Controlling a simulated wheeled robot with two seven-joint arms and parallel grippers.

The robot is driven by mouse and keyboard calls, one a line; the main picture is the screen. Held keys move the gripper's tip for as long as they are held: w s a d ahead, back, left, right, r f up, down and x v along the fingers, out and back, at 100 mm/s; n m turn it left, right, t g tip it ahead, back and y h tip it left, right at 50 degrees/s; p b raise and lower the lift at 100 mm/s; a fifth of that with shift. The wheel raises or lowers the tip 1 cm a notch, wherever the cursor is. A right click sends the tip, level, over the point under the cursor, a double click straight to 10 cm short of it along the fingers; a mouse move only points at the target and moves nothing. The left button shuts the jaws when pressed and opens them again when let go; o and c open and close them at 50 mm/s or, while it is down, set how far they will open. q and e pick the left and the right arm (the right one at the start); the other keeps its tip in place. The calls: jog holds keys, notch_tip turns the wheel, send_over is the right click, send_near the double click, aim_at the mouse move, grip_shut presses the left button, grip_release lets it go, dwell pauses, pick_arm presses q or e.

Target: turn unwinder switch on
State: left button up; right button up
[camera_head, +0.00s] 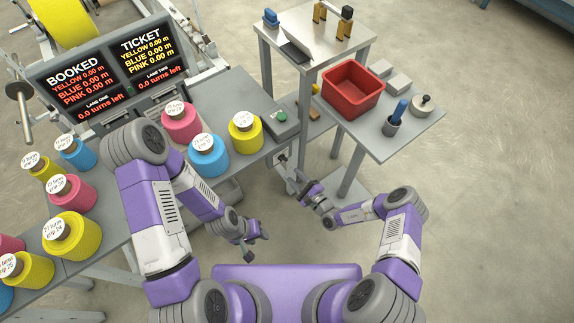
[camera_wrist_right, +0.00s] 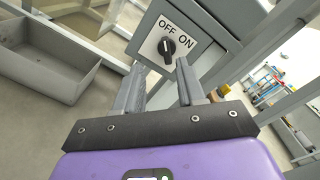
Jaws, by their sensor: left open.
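The unwinder switch (camera_wrist_right: 167,47) is a black rotary knob on a white plate marked OFF and ON, set on a grey frame. Its white mark seems to point up towards OFF, though it is small. My right gripper (camera_wrist_right: 158,88) is open, with its two fingers apart and nothing between them. The knob shows beyond the fingertips, apart from them. My left gripper (camera_head: 249,246) is open and empty, low over the floor.
A side table (camera_head: 420,115) holds a red bin (camera_head: 352,90). In the right wrist view a grey tray (camera_wrist_right: 45,60) lies left of the switch.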

aim_at(285, 161)
jog(key=shift+t+h, duration=0.3)
jog(key=shift+t, duration=0.1)
jog(key=b+x, duration=0.1)
jog(key=x, duration=0.3)
jog(key=b+x, duration=0.1)
jog(key=x, duration=0.1)
jog(key=shift+w+d+f+b, duration=0.25)
jog(key=shift+w+b, duration=0.1)
jog(key=shift+w, duration=0.1)
jog(key=shift+w+a+r, duration=0.15)
jog(key=shift+w+a, duration=0.2)
jog(key=shift+w, duration=0.1)
grip_shut()
